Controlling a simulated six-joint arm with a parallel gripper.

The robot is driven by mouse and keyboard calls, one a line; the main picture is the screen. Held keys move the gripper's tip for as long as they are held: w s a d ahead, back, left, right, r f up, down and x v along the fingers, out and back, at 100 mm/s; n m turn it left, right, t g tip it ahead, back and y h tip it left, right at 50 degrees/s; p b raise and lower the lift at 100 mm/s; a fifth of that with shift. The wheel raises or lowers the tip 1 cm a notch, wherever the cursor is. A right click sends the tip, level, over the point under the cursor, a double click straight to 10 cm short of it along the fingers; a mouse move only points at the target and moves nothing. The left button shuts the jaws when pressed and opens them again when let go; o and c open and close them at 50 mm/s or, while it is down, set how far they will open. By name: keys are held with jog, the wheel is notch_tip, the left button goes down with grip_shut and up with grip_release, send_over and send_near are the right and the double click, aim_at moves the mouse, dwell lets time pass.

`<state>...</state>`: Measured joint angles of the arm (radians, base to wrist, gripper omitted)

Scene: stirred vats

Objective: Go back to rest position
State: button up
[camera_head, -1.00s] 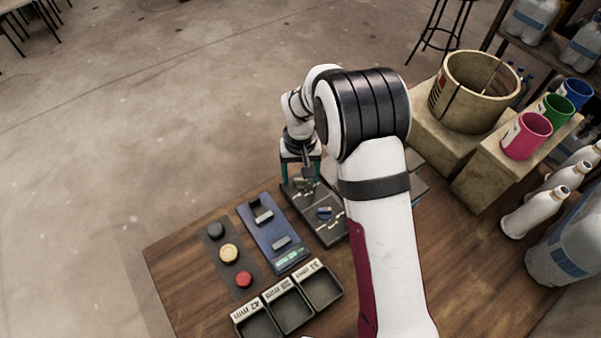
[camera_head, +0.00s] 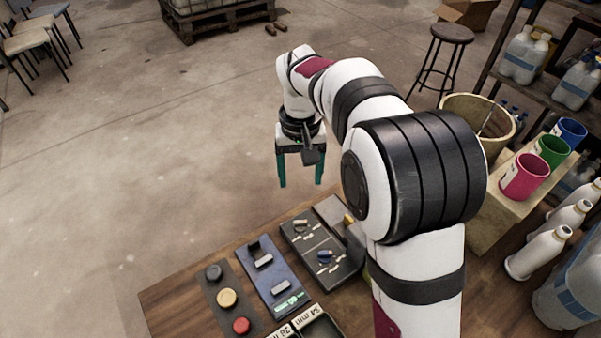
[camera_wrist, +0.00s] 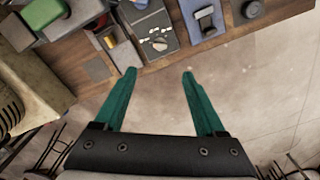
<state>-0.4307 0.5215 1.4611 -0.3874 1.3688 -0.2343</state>
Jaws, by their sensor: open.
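My gripper (camera_head: 300,183) is raised beyond the far edge of the wooden table (camera_head: 190,290), with bare floor behind it in the head view. Its two teal fingers point down, wide apart, with nothing between them. In the wrist view my gripper (camera_wrist: 150,75) is also open and empty. The table edge and the things on it lie past the fingertips there.
Pink, green and blue cups (camera_head: 525,178), a large tub (camera_head: 480,105) and white bottles (camera_head: 540,252) stand right.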

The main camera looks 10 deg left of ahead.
jog(key=s+d+r+m, duration=0.3)
jog(key=s+d+r, duration=0.2)
jog(key=s+d, duration=0.25)
jog(key=s+d+f+m+y, duration=0.1)
jog(key=s+d+m, duration=0.2)
jog(key=s, duration=0.7)
jog(key=s+d+f+m, duration=0.1)
jog(key=s+d, duration=0.3)
jog(key=s, duration=0.6)
jog(key=shift+d+f+m+y, duration=0.3)
jog(key=shift+f+m+y, duration=0.1)
jog(key=shift+m, duration=0.5)
